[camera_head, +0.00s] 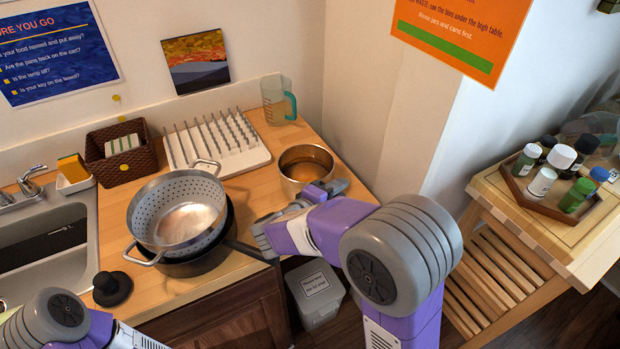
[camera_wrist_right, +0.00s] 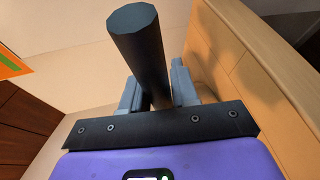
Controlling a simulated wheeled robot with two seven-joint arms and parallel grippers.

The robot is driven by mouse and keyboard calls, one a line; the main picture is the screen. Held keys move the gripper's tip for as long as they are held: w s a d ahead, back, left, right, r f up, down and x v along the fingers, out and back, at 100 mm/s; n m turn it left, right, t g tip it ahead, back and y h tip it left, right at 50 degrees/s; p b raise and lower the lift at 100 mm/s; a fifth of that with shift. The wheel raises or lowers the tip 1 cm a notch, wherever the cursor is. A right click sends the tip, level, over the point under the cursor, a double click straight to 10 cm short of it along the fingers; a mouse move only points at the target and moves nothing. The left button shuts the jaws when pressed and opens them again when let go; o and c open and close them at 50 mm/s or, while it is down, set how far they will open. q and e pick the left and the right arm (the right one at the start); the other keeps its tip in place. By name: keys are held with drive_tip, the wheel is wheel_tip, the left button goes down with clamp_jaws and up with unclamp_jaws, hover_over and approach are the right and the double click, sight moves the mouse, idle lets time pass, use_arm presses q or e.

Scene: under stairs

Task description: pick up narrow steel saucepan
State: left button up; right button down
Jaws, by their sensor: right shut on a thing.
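The narrow steel saucepan (camera_head: 306,165) is a round, shiny pot with a brownish inside. It appears upright at the right end of the wooden counter, and I cannot tell whether it touches the counter. My right gripper (camera_head: 318,196) is at its near side and hides its handle in the head view. In the right wrist view the gripper (camera_wrist_right: 158,93) is shut on a dark, faceted handle (camera_wrist_right: 138,50) between its two grey fingers; the pot is out of that view. My left arm shows at the lower left, with its gripper out of view.
A steel colander (camera_head: 180,212) sits in a dark pan whose handle (camera_head: 248,251) points toward my right arm. A white drying rack (camera_head: 250,158) and a measuring jug (camera_head: 278,100) stand behind. A grey bin (camera_head: 318,290) is below; a wooden cart (camera_head: 545,240) stands right.

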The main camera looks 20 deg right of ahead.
drive_tip(key=shift+r, duration=0.15)
idle(0.3)
wheel_tip(320, 180, up, 10)
drive_tip(key=p, duration=0.3)
drive_tip(key=shift+p, duration=0.3)
idle(0.3)
idle(0.3)
drive_tip(key=c, duration=1.5)
unclamp_jaws()
clamp_jaws()
